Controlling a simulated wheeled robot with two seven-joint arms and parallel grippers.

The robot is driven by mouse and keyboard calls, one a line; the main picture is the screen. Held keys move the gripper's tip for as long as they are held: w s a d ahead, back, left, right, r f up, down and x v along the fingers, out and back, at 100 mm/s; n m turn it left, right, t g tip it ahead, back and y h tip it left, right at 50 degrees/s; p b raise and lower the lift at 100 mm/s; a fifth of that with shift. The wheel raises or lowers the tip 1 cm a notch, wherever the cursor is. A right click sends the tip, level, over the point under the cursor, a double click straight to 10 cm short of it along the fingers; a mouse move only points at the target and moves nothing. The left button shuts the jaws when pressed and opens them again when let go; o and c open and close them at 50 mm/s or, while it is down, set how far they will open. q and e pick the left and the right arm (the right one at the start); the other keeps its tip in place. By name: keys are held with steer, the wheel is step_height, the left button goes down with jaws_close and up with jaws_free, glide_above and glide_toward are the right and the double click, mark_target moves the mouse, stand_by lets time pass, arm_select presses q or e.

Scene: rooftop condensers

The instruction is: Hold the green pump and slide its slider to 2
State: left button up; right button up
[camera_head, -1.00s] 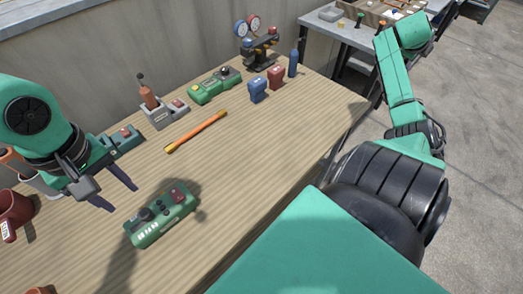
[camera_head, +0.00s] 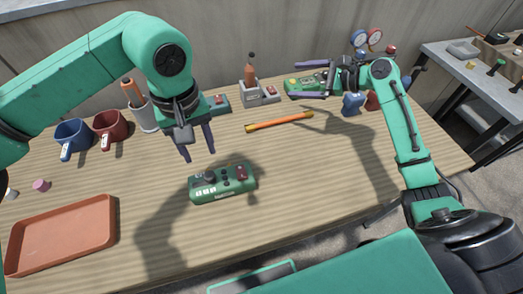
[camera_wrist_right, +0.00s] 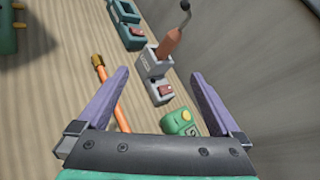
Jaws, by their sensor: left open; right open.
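Two green devices could be the pump, and I cannot tell which. One green device (camera_head: 223,184) lies at the front middle of the table, with a dark knob, white marks and a red switch. The other green device (camera_head: 303,84) is at the back, partly behind my right gripper; its yellow-buttoned end shows in the right wrist view (camera_wrist_right: 181,122). No slider scale is readable. My left gripper (camera_head: 199,154) is open and empty, pointing down above and behind the front device. My right gripper (camera_head: 295,80) is open and empty over the back device, also open in its wrist view (camera_wrist_right: 159,74).
An orange tray (camera_head: 62,234) is front left. The right front is clear.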

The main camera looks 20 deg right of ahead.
mark_target(232, 176)
steer(key=s+a+f+n+g+y, duration=0.1)
steer(key=s+a+n+g+y, duration=0.3)
steer(key=a, duration=0.8)
steer(key=s+a+f+g+y, duration=0.2)
steer(key=s+a+g, duration=0.1)
steer(key=s, duration=0.4)
steer(key=s+a+f+g+y, duration=0.2)
steer(key=s+a, duration=0.1)
steer(key=s, duration=0.3)
steer(key=shift+m, duration=0.4)
steer(key=f, duration=0.7)
steer(key=shift+d+f, duration=0.2)
steer(key=shift+f, duration=0.15)
steer(key=a, duration=0.7)
steer(key=shift+a, duration=0.3)
steer(key=shift+d, duration=0.1)
steer(key=shift+c, duration=0.3)
